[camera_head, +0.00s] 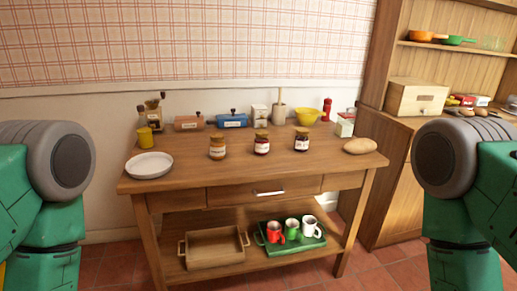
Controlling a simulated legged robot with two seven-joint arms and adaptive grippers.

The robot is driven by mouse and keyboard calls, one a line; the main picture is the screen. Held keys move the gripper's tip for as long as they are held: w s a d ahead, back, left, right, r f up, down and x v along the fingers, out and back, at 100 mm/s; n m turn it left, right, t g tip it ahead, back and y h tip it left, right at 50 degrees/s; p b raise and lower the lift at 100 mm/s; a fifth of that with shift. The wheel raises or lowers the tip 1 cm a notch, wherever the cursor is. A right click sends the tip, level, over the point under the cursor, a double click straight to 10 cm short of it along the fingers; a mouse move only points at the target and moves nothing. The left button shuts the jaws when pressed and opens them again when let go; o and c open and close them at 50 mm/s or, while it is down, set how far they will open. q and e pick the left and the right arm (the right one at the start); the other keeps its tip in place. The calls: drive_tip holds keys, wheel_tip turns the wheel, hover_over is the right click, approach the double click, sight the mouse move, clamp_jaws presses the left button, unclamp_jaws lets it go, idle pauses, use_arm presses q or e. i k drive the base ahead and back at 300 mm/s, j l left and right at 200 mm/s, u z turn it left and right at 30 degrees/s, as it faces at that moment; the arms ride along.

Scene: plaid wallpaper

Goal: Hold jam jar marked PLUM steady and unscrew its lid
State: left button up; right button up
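Three lidded jam jars stand upright in a row on the wooden table (190,174). The left jar (217,148) is orange-brown, the middle jar (262,144) is dark red, and the right jar (301,140) is very dark. Each has a pale label, too small to read, so I cannot tell which one is marked PLUM. All three lids appear to be on. Only green and grey parts of my arms show at the left and right edges. Neither gripper is in view, and nothing of mine touches the jars.
A white plate (149,165) lies at the table's left, a bread loaf (359,146) at its right. Boxes, a grinder (154,113) and a yellow bowl (306,116) line the back. The table front is clear. A tray (215,248) and mugs sit on the lower shelf.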

sight(301, 142)
drive_tip(key=l+u, duration=0.45)
drive_tip(key=l, duration=1.1)
drive_tip(key=k, duration=0.05)
